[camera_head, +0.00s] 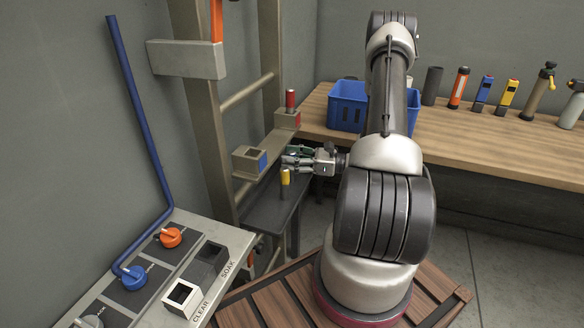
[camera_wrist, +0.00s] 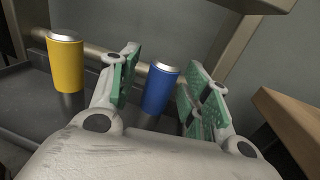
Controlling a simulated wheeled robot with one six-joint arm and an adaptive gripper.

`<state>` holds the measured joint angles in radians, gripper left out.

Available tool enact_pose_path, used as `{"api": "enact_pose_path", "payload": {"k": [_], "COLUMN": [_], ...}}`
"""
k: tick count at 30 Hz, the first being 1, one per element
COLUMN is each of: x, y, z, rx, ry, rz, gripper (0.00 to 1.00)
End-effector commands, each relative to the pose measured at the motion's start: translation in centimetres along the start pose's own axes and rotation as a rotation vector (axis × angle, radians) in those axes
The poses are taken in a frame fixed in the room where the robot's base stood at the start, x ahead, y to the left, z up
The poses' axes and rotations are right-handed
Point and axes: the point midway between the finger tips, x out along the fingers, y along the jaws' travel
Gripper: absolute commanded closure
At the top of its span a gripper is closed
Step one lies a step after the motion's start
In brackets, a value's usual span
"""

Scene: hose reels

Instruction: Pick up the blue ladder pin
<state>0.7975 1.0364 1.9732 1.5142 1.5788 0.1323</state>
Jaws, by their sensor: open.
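The blue ladder pin (camera_wrist: 160,88), a blue cylinder with a silver top, stands upright between the open fingers of my gripper (camera_wrist: 163,76) in the wrist view. In the head view my gripper (camera_head: 292,160) reaches left over the small dark stand (camera_head: 262,218), and I cannot make out the blue pin there. A yellow pin (camera_head: 285,178) stands close in front of my gripper; it also shows left of the fingers in the wrist view (camera_wrist: 66,65).
A blue-marked socket block (camera_head: 245,162) on the ladder rail is just left of my gripper. A red pin (camera_head: 290,98) stands in a red-marked block (camera_head: 286,118) behind. A blue crate (camera_head: 346,108) and several bottles and torches stand on the wooden bench (camera_head: 470,135). A valve panel (camera_head: 150,270) is front left.

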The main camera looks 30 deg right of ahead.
Motion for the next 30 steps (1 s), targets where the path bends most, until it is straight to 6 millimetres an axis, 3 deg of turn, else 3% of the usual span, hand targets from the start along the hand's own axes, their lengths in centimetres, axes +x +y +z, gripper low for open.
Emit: {"api": "enact_pose_path", "payload": {"k": [2, 10, 22, 30], "x": [0.0, 0.0, 0.0, 0.0], "y": [0.0, 0.0, 0.0, 0.0], "z": [0.0, 0.0, 0.4, 3.5], "rx": [0.0, 0.0, -0.002, -0.005], "ry": [0.0, 0.0, 0.0, 0.0], "rz": [0.0, 0.0, 0.0, 0.0], "gripper": [0.53, 1.0, 1.0, 1.0]}}
